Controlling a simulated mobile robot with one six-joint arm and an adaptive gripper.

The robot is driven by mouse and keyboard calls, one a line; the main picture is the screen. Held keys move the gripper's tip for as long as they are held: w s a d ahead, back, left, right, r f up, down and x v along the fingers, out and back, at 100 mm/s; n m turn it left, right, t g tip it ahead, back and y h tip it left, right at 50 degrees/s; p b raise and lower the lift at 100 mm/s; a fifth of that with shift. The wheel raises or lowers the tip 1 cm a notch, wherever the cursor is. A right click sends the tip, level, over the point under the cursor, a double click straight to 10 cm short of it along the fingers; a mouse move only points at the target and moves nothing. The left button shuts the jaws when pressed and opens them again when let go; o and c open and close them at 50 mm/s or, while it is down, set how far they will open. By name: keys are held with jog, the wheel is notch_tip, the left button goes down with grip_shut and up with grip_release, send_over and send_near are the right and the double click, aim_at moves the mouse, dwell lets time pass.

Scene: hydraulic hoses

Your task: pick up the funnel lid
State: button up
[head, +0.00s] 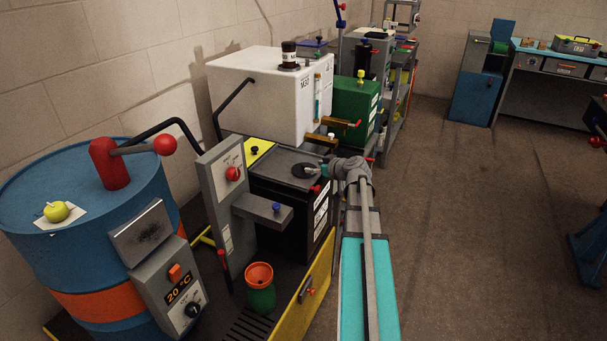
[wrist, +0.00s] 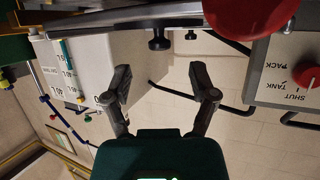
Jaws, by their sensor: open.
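A round black lid (head: 303,171) lies on top of the black tank, and I take it for the funnel lid, though no label shows. My gripper (head: 313,170) is right beside it in the head view, pointing left and partly covering its right side. In the wrist view, which is upside down, my gripper (wrist: 163,88) is open, with nothing between its two dark fingers. A black knob (wrist: 159,40) stands beyond the fingertips there. I cannot tell whether it belongs to that lid. No contact shows.
A grey control box (head: 230,175) with a red knob stands left of the black tank (head: 277,205). A white tank (head: 268,98) rises behind. An orange-topped green can (head: 260,290) stands low in front.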

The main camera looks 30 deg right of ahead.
aim_at(305, 164)
jog(key=shift+w+a+f, duration=0.1)
jog(key=shift+w+f, duration=0.05)
jog(key=shift+w, duration=0.25)
jog(key=shift+b+x, duration=0.95)
jog(key=shift+x, duration=1.65)
jog(key=c, duration=1)
jog(key=shift+r, duration=0.35)
